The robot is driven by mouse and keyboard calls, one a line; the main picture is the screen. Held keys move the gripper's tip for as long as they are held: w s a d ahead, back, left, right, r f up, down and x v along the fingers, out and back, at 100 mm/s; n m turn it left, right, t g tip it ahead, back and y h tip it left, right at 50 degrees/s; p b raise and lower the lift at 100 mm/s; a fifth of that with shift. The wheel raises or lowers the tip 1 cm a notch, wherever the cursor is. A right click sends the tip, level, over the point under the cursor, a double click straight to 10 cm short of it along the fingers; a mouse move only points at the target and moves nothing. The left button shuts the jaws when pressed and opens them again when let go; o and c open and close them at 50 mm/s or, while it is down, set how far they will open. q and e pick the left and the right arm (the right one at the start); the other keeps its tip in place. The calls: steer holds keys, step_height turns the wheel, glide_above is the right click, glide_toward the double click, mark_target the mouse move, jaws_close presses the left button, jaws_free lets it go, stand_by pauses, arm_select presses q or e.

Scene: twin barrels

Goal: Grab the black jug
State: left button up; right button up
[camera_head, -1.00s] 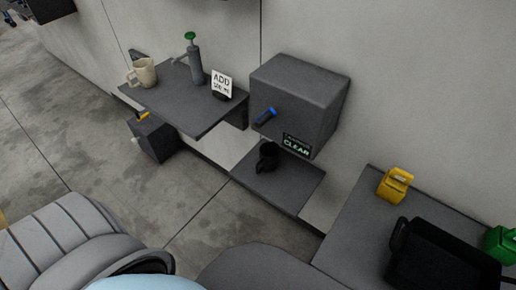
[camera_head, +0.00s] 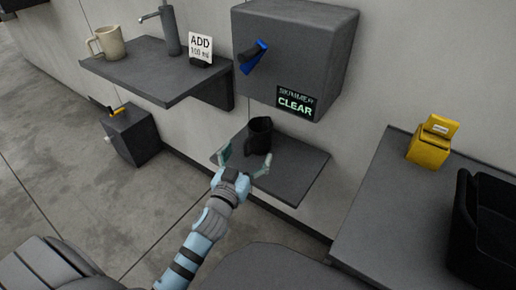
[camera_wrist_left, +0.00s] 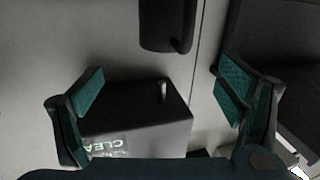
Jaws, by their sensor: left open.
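The black jug (camera_head: 260,137) stands on the low grey shelf (camera_head: 292,183) under the grey wall box, in the head view. In the left wrist view the jug (camera_wrist_left: 163,25) shows at the top edge, its handle at its right and part of it cut off. My left gripper (camera_head: 245,157) is open and empty, in front of the jug with its fingers spread. I cannot tell how far it is from the jug. Its two fingers also frame the left wrist view (camera_wrist_left: 163,88). My right gripper is not in view.
The wall box (camera_head: 292,55) with a blue lever (camera_head: 252,58) and a CLEAR sign (camera_head: 295,103) overhangs the jug. A shelf at left (camera_head: 150,82) holds a beige mug (camera_head: 108,43). A yellow item (camera_head: 430,145) and a black bin (camera_head: 485,225) are at right.

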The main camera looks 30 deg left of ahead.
mark_target(258, 134)
arm_select(q)
steer(key=w, duration=0.4)
steer(key=w+a, duration=0.1)
steer(key=w, duration=0.1)
steer(key=shift+w+b, duration=0.3)
steer(key=w, duration=0.2)
steer(key=w+a+b, duration=0.1)
steer(key=w, duration=0.2)
steer(key=shift+w+a+f, duration=0.1)
steer(key=shift+w+a, duration=0.05)
steer(key=shift+c, duration=0.9)
steer(key=c, duration=1.7)
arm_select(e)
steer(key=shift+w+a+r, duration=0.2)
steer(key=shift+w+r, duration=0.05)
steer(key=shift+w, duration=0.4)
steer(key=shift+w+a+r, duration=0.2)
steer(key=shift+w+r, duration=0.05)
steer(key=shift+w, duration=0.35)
